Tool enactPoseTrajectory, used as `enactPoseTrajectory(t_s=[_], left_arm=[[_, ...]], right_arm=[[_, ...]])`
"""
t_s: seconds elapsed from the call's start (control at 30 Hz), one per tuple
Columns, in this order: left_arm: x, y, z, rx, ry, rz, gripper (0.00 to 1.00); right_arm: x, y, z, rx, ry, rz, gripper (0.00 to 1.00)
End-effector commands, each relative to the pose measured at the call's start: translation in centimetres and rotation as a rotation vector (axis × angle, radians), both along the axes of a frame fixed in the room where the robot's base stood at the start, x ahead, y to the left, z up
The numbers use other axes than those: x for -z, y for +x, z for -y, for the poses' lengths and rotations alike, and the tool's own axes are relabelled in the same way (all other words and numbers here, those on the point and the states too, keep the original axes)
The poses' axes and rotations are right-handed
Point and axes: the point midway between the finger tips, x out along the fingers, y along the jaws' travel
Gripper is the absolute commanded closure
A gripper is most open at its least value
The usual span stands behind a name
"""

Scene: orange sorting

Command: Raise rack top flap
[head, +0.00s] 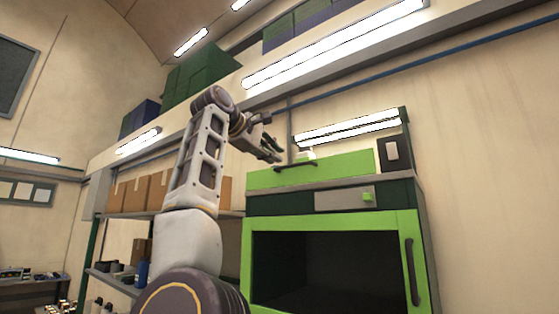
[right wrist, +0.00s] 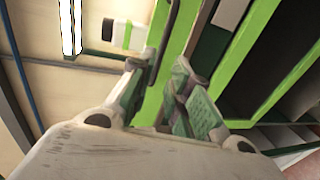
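The rack is a dark green cabinet with a bright green top flap (head: 335,167). The flap looks down, and a dark bar handle (head: 297,165) runs along its lower front at the left. My right gripper (head: 269,149) is just left of and slightly above this handle. In the right wrist view, my right gripper (right wrist: 163,98) has its two fingers apart with nothing clamped between them. The dark handle (right wrist: 171,25) shows just beyond the fingertips there, in front of the green flap. Whether a finger touches the handle I cannot tell. My left gripper is not in view.
Below the flap are a grey panel (head: 343,199) and a green-framed door (head: 408,222) with a dark window. A lit lamp (head: 347,131) stands behind the flap. Shelves with cardboard boxes (head: 160,190) are at left. A high ledge with green crates (head: 200,72) runs above.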

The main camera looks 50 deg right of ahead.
Motion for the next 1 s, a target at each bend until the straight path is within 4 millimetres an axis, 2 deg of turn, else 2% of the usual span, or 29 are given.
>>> enactPoseTrajectory(t_s=[0.1, 0.3, 1.0], left_arm=[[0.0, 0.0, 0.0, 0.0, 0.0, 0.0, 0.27], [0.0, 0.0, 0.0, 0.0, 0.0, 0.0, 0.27], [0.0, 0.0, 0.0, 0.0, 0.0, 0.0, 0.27]], right_arm=[[-0.4, -0.1, -1.3, -0.001, -0.001, 0.001, 0.81], [-0.5, -0.3, -2.2, 0.001, 0.0, 0.001, 0.81], [-0.5, -0.2, -2.3, -0.001, -0.001, -0.01, 0.81]])
